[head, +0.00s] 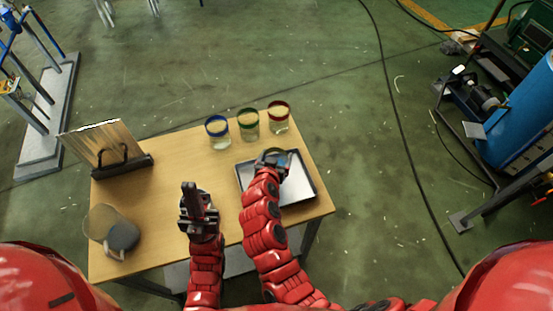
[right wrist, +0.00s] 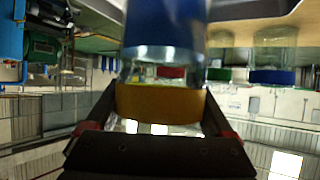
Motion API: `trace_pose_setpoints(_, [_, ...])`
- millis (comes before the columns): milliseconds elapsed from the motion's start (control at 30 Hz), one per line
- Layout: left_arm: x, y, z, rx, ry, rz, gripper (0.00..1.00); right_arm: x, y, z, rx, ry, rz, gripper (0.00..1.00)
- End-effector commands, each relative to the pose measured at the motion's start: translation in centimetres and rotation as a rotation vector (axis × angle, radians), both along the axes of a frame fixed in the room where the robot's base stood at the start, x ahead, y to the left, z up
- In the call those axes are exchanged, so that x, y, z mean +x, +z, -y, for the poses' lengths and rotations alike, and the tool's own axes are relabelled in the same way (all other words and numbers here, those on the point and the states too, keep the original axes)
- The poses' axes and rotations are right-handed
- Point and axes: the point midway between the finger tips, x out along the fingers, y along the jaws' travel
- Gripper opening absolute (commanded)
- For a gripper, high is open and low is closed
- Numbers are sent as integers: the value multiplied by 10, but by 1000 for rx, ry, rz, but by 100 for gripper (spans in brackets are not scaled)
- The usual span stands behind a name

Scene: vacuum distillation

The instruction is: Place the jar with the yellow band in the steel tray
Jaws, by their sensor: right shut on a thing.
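The jar with the yellow band (right wrist: 160,103) is between the fingers of my right gripper (right wrist: 158,125) in the right wrist view, which appears upside down. Its glass shows beside the band, with a blue part beyond. In the head view my right gripper (head: 273,160) is over the back part of the steel tray (head: 299,186), and the jar is largely hidden there. I cannot tell its height above the tray. The tray lies at the table's right side, and its visible inside looks empty. My left gripper (head: 195,198) is over the table's middle, left of the tray; its jaw opening is unclear.
Jars with a blue band (head: 216,127), a green band (head: 248,124) and a red band (head: 279,117) stand behind the tray. A rack with a panel (head: 104,145) stands at the table's left. A grey round object (head: 122,236) is at front left.

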Motion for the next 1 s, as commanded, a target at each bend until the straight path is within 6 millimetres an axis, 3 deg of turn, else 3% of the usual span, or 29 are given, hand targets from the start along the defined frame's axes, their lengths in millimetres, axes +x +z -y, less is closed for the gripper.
trace_pose_setpoints(300, [0,17,0,0,0,0,0,1,-31,1,-1,-2,2,0])
trace_pose_setpoints(800, [0,8,0,0,0,0,0,1,-39,0,1,-1,3,0])
trace_pose_setpoints(833, [0,10,0,0,0,0,0,1,-37,0,1,-1,2,92])
trace_pose_setpoints(900, [0,10,0,0,0,0,0,1,-37,0,1,-1,2,100])
trace_pose_setpoints(1000, [0,10,0,0,0,0,0,1,-37,0,0,0,2,100])
